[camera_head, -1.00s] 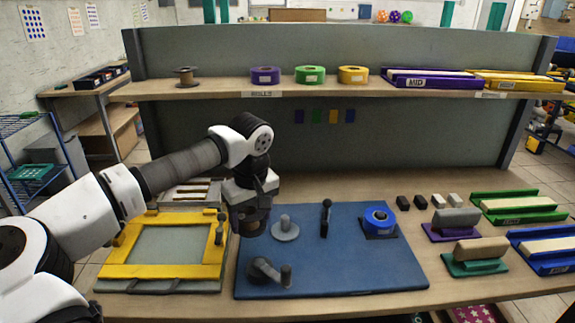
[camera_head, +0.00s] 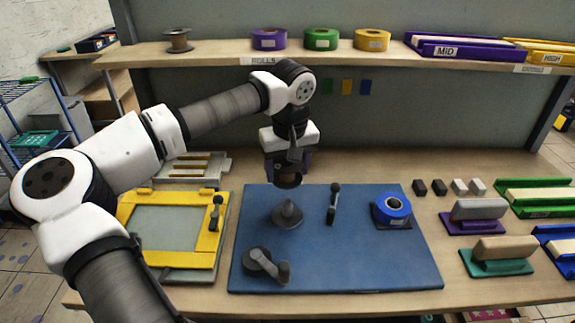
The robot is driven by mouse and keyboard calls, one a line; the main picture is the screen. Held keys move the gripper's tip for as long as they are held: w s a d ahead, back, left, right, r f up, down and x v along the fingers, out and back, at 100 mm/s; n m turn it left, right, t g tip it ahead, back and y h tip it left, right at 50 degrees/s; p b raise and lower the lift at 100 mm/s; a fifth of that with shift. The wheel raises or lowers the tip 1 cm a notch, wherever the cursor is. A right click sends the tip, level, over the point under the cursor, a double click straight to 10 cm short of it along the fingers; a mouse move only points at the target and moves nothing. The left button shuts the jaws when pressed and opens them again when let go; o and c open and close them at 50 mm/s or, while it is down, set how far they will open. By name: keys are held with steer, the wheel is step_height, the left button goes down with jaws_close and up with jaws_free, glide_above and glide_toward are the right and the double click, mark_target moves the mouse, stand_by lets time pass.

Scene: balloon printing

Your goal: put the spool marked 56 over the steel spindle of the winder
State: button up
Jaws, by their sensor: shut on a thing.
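My gripper (camera_head: 287,166) is shut on a dark brown spool (camera_head: 288,181). Its fingers partly cover the spool, and no number can be read on it. The grey steel spindle (camera_head: 287,210) of the winder stands upright on a round base on the blue mat. The spool is held directly above the spindle in the picture, close to its tip. Whether the hole lines up in depth, or whether they touch, I cannot tell. The winder's crank (camera_head: 262,262) lies at the front of the mat.
A dark upright handle (camera_head: 333,204) stands right of the spindle, with a blue roll (camera_head: 391,208) farther right. A yellow frame (camera_head: 208,250) lies left of the blue mat (camera_head: 340,268). Another brown spool (camera_head: 178,40) sits on the shelf (camera_head: 215,51). The mat's front is mostly clear.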

mark_target(287, 202)
steer(key=shift+f+b, duration=2.05)
steer(key=shift+f, duration=1.35)
steer(key=shift+s+f+b, duration=0.1)
steer(key=shift+f+b, duration=0.2)
steer(key=shift+f, duration=0.15)
steer(key=shift+c, duration=0.4)
steer(key=shift+f+b, duration=1.35)
steer(key=shift+f, duration=0.45)
steer(key=o, duration=1.1)
steer(key=shift+r, duration=0.1)
steer(key=r, duration=0.4)
steer(key=s+r+b, duration=0.1)
steer(key=r, duration=0.8)
steer(key=shift+s+d+r+b, duration=0.15)
steer(key=shift+d+r+b, duration=0.1)
steer(key=shift+r+b, duration=0.05)
